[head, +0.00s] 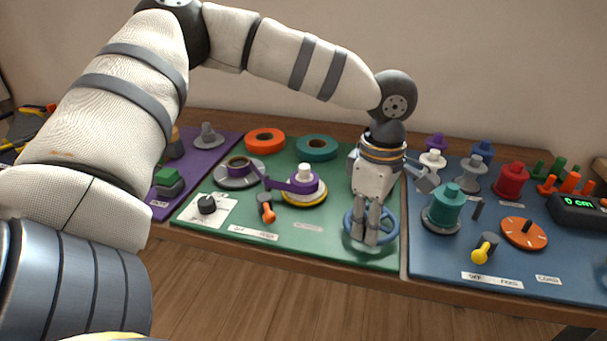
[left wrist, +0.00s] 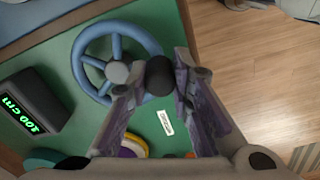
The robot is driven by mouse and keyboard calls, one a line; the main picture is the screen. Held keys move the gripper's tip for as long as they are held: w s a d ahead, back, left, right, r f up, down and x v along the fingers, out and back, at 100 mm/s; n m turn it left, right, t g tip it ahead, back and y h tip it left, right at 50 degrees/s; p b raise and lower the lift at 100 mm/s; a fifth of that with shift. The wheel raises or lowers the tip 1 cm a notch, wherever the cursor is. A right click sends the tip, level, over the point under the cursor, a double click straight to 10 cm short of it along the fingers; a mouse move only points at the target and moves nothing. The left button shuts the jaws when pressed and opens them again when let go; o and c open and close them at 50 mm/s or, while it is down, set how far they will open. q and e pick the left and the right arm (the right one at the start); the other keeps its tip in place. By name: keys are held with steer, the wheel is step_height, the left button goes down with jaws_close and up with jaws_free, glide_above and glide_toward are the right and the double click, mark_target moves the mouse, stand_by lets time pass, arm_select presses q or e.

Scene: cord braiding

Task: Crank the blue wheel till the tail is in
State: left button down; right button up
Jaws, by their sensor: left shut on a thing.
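The blue wheel (head: 349,226) stands on the green mat near the table's front edge. It also shows in the left wrist view (left wrist: 87,46), with a grey hub and a dark knob (left wrist: 160,76) on its rim. My left gripper (head: 371,240) points down over the wheel, its fingers shut on the knob; in the left wrist view the fingertips (left wrist: 166,80) stand on both sides of it. Behind the wheel a dark display (left wrist: 28,104) shows green figures, upside down, that seem to read 100 cm. I cannot make out a cord tail.
On the green mat (head: 330,252) are a white-topped spool with a purple arm (head: 290,184), an orange lever (head: 267,211) and orange and teal rings. To the right, the blue mat holds a teal spool (head: 447,209) close by, a yellow-knobbed lever (head: 483,249) and a 0 cm display (head: 577,208).

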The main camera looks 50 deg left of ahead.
mark_target(346, 222)
arm_select(q)
steer(key=a, duration=0.5)
steer(key=shift+w+a, duration=0.15)
steer(key=shift+w, duration=0.15)
steer(key=shift+w+a, duration=0.25)
steer(key=w, duration=0.2)
steer(key=w+t, duration=0.1)
steer(key=w+a+n+t, duration=0.1)
steer(key=w, duration=0.1)
steer(key=shift+w+a+r, duration=0.1)
steer(key=shift+w+r, duration=0.2)
steer(key=shift+w, duration=0.05)
steer(key=s, duration=0.1)
steer(key=s+g, duration=0.1)
steer(key=s, duration=0.1)
steer(key=s+d+m+g, duration=0.1)
steer(key=s, duration=0.1)
steer(key=shift+s+d+f+b, duration=0.1)
steer(key=shift+s+f+b, duration=0.15)
steer(key=shift+f+b, duration=0.15)
steer(key=shift+w+a, duration=0.3)
steer(key=shift+w, duration=0.05)
steer(key=c, duration=1.3)
jaws_free()
steer(key=shift+a, duration=0.1)
steer(key=shift+c, duration=0.2)
steer(key=shift+r, duration=0.1)
